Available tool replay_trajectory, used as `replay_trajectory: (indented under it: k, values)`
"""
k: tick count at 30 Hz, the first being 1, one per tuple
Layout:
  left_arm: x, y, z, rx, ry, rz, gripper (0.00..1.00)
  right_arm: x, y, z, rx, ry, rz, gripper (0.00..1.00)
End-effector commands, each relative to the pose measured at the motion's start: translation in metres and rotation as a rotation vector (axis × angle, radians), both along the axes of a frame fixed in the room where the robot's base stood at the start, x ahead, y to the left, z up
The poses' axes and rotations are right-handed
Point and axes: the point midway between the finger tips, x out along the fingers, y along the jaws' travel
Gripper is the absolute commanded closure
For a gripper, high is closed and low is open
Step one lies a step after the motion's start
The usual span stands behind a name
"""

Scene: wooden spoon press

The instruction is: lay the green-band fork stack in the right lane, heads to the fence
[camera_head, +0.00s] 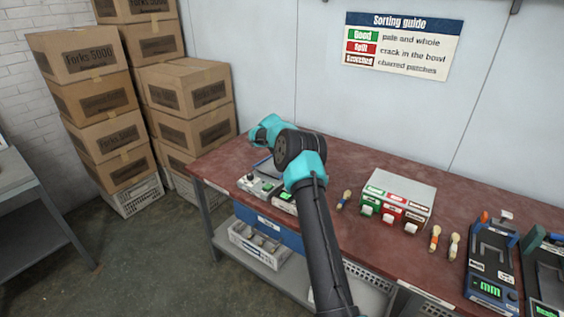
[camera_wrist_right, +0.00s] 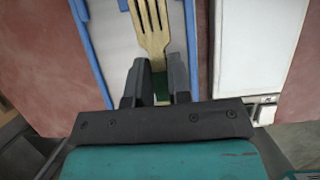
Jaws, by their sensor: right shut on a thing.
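In the right wrist view, my right gripper (camera_wrist_right: 158,72) is shut on the green-band fork stack (camera_wrist_right: 152,28). The pale wooden tines point to the top of the picture, and the green band (camera_wrist_right: 161,88) shows between the fingers. The stack is over a pale lane (camera_wrist_right: 112,62) with blue side walls (camera_wrist_right: 88,45). I cannot tell whether it touches the floor. In the head view, my arm reaches over the left part of the table and hides the gripper, the stack and most of the lane. My left gripper is not in view.
Small control boxes (camera_head: 259,187) stand at the table's front left edge. Right of the arm are a box with green, red and brown labels (camera_head: 400,193), loose banded utensils (camera_head: 435,238) and a press (camera_head: 490,262). A sorting guide (camera_head: 403,43) hangs on the wall.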

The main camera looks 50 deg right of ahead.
Motion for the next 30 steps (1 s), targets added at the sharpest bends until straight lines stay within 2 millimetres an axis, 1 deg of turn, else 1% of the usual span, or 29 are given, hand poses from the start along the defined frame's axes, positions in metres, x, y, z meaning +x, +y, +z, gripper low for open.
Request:
replay_trajectory:
  k: [1,3,7,16,24,25,30]
  values:
    - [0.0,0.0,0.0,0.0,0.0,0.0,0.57,-0.001,0.001,-0.011,0.003,0.005,0.001,1.0]
    - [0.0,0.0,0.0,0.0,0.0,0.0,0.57,-0.001,0.001,-0.021,0.004,0.005,0.001,1.0]
    - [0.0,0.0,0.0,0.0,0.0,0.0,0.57,-0.001,0.0,-0.033,0.002,0.004,0.001,1.0]
    - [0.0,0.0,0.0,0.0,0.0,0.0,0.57,-0.001,0.001,-0.035,0.002,0.002,0.0,1.0]
    - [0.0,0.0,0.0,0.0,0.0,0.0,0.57,-0.001,0.001,-0.041,0.003,0.003,0.001,1.0]
    - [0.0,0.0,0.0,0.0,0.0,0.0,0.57,-0.001,0.001,-0.041,0.002,0.003,0.001,0.81]
    - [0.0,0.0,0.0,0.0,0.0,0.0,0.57,-0.001,0.001,-0.041,0.002,0.002,0.0,0.65]
